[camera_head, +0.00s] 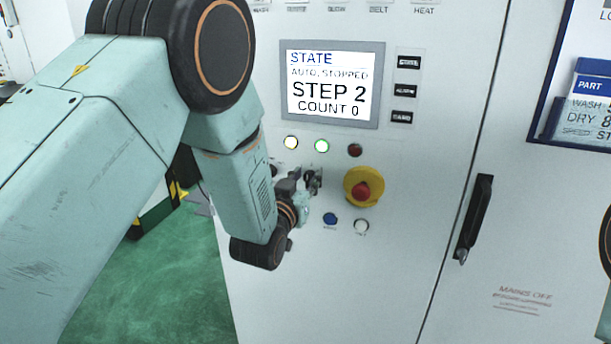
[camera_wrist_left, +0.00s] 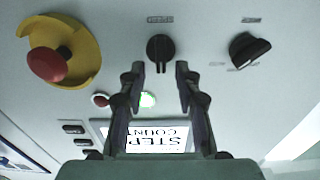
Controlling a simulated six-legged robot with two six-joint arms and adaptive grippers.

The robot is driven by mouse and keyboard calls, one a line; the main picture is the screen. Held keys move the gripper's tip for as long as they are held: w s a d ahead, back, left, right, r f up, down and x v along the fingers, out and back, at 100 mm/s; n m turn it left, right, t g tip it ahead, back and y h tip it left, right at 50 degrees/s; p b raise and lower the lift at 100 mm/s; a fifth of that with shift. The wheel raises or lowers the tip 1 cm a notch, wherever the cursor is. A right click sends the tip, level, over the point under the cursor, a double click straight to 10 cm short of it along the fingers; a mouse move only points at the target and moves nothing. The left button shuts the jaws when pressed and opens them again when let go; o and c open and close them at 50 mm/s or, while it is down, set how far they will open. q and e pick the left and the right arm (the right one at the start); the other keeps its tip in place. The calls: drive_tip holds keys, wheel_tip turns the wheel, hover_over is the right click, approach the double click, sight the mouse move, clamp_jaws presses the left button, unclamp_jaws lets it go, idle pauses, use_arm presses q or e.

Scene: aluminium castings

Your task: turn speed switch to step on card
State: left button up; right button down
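My left gripper (camera_head: 305,187) is close to the white control panel, among its switches. In the left wrist view, which is upside down, the left gripper (camera_wrist_left: 155,72) is open. A black rotary switch (camera_wrist_left: 160,48) lies just beyond and between its fingertips, with its handle nearly straight along the view's vertical. A second black rotary switch (camera_wrist_left: 247,50) is to the right there, its handle tilted. Labels beside both are too blurred to read, so I cannot tell which is the speed switch. A card (camera_head: 592,112) on the right lists PART, WASH, DRY and SPEED, cut off at the edge.
A red stop button (camera_head: 362,191) on a yellow base is right of the gripper. A lit screen (camera_head: 332,84) reads AUTO, STOPPED, STEP 2, COUNT 0. Lamps and blue (camera_head: 330,218) and white (camera_head: 361,227) buttons are near. A black door handle (camera_head: 474,217) sticks out farther right.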

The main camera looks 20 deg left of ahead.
use_arm(q)
drive_tip(key=shift+w+a, duration=0.15)
drive_tip(key=shift+a, duration=0.05)
drive_tip(key=shift+d, duration=0.1)
drive_tip(key=shift+d, duration=0.2)
drive_tip(key=c, duration=0.3)
drive_tip(key=shift+a, duration=0.2)
clamp_jaws()
drive_tip(key=shift+d, duration=0.1)
